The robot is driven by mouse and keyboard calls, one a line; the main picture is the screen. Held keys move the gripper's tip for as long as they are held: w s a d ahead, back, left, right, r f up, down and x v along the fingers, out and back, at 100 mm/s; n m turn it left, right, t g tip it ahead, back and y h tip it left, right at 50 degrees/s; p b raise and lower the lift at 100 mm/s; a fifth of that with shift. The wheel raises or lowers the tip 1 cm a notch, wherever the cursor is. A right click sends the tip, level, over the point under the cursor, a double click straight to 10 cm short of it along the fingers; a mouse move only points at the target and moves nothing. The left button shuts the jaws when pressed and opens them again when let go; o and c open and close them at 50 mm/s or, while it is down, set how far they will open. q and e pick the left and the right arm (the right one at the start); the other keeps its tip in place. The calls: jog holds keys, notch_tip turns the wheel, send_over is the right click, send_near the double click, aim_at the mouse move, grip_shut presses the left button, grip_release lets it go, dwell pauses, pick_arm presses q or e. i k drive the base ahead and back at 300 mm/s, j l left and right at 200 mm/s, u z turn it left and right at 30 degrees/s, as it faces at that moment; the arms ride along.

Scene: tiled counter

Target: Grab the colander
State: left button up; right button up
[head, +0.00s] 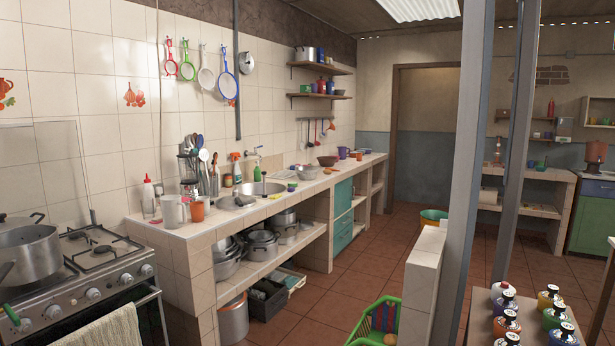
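No thing in the head view can be told for certain as the colander. A grey metal bowl-like vessel (308,172) sits on the tiled counter (185,231) beyond the sink; it is too small to tell whether it has holes. Several strainers with handles hang on the tiled wall, including a red one (170,67), a green one (187,71), a white one (206,78) and a blue one (228,86). Neither of my grippers is in view.
A gas stove (88,275) with a large pot (28,252) stands at the left. Metal pots (262,247) fill the shelf under the counter. A post (466,160) and a low tiled wall (420,285) stand right of centre. Red floor (330,290) is open between counter and wall.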

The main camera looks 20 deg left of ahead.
aim_at(307, 173)
jog(key=i+u, duration=0.3)
jog(key=i, duration=0.15)
jog(key=i+j+u, duration=0.15)
jog(key=i+u, duration=1)
jog(key=i+z, duration=0.15)
jog(key=i, duration=0.55)
jog(key=i+j+z, duration=0.1)
jog(key=i, duration=0.6)
jog(key=i+z, duration=0.75)
jog(key=i, duration=0.25)
jog(key=i+l+u, duration=0.35)
jog(key=i, duration=0.15)
jog(key=i+l+u, duration=0.35)
jog(key=i+l, duration=0.05)
jog(key=i, duration=0.1)
